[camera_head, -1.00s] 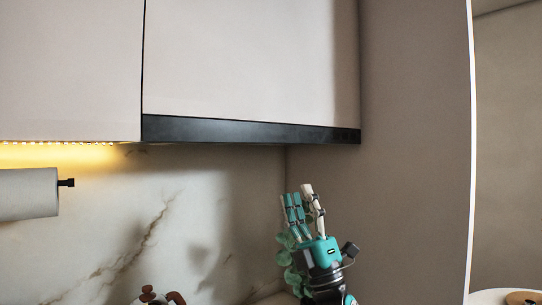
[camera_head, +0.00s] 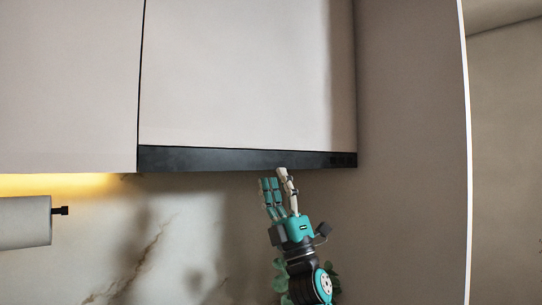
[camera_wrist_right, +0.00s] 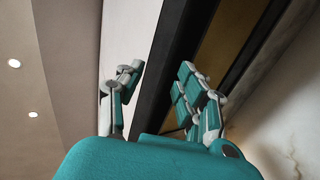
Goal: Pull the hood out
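The hood is a dark, flat strip (camera_head: 215,159) along the bottom of the pale upper cabinet. My right gripper (camera_head: 274,176) is below its lower edge, right of the strip's middle, with the fingers pointing up. The white fingertip just overlaps the lower edge in the head view. My left gripper is not in view.
A pale cabinet door (camera_head: 240,75) is above the hood, and a tall side panel (camera_head: 410,150) stands to the right. A paper towel roll (camera_head: 24,222) hangs at the left. Green leaves (camera_head: 281,277) are behind my right wrist. The marble wall (camera_head: 180,235) is behind.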

